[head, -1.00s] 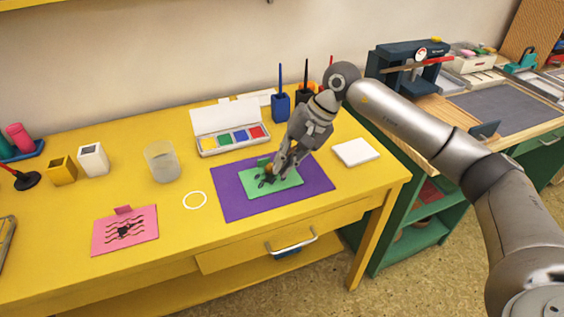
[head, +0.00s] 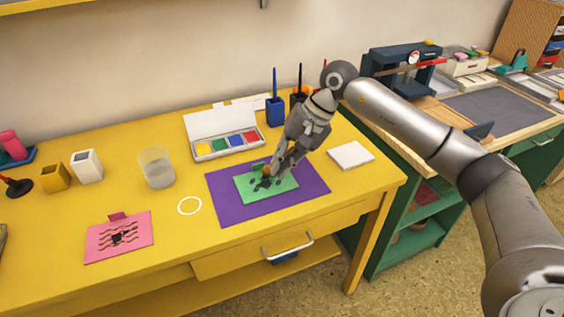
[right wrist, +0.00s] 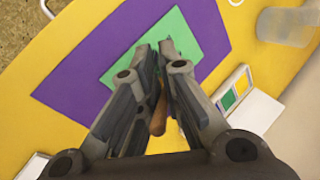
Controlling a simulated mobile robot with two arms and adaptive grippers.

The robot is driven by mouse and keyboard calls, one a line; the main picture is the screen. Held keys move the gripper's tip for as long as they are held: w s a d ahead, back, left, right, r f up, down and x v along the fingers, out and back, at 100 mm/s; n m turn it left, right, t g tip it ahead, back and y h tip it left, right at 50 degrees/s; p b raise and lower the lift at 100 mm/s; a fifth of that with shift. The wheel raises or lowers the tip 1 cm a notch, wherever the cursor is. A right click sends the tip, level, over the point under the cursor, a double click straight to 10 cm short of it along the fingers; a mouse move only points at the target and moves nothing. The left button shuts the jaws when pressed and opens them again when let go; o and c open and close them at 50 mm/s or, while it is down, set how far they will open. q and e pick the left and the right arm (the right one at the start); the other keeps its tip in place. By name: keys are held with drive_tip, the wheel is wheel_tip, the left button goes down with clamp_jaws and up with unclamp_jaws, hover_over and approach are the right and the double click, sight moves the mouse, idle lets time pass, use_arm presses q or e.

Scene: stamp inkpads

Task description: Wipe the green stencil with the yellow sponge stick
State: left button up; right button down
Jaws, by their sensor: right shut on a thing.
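The green stencil (head: 250,188), a flat card with dark cut-out shapes and a small tab, lies on the purple mat (head: 222,205) in the head view. It also shows in the right wrist view (right wrist: 187,30). My right gripper (head: 275,172) is low over the stencil's back right part, pointing down. It is shut on the sponge stick, whose brown handle (right wrist: 158,120) shows between the fingers in the right wrist view. The stick's yellow sponge end is hidden, so I cannot tell whether it touches the stencil. My left gripper is not in view.
A paint box (head: 222,145) stands behind the mat and a clear cup (head: 157,168) stands to its left. A white pad (head: 350,155) lies to the right.

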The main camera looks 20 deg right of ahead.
drive_tip(key=shift+s+a, duration=0.45)
drive_tip(key=shift+s, duration=0.05)
drive_tip(key=shift+s+a, duration=0.25)
drive_tip(key=shift+s+a+b, duration=0.2)
drive_tip(key=shift+s+b, duration=0.05)
drive_tip(key=shift+b, duration=0.1)
drive_tip(key=shift+s+a, duration=0.35)
drive_tip(key=shift+s, duration=0.05)
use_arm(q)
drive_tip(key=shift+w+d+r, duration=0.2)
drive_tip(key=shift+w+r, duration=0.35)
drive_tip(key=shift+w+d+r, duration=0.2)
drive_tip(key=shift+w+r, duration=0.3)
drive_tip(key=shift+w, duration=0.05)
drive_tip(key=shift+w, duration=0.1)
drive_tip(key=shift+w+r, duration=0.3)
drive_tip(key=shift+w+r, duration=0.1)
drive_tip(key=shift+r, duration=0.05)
use_arm(e)
drive_tip(key=shift+f, duration=0.1)
